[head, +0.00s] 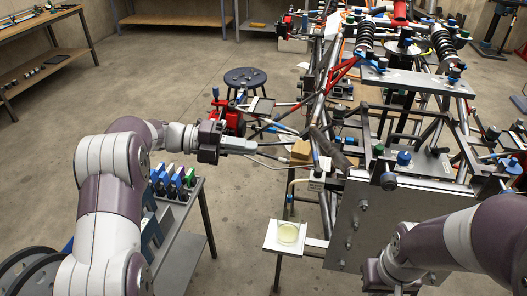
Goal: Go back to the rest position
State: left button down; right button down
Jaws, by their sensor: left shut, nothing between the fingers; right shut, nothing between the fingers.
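My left arm comes in from the left and reaches toward the middle of the head view. My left gripper (250,146) is shut and empty, with its fingers pointing right toward the tube chassis (322,95). It is close to the chassis's left side in the picture; I cannot tell whether it touches anything. My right arm (440,240) crosses the lower right in front of the chassis's flat grey plate (352,225). My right gripper is not visible.
A small cart with blue and green items (176,182) stands beside my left arm. A white ledge holds a round pale dish (288,233). A dark stool (246,78) stands behind my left gripper. A workbench (42,30) is at far left. Floor between bench and stool is clear.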

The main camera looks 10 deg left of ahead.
pick_arm(q)
jog(key=shift+a, duration=0.35)
jog(key=shift+a, duration=0.15)
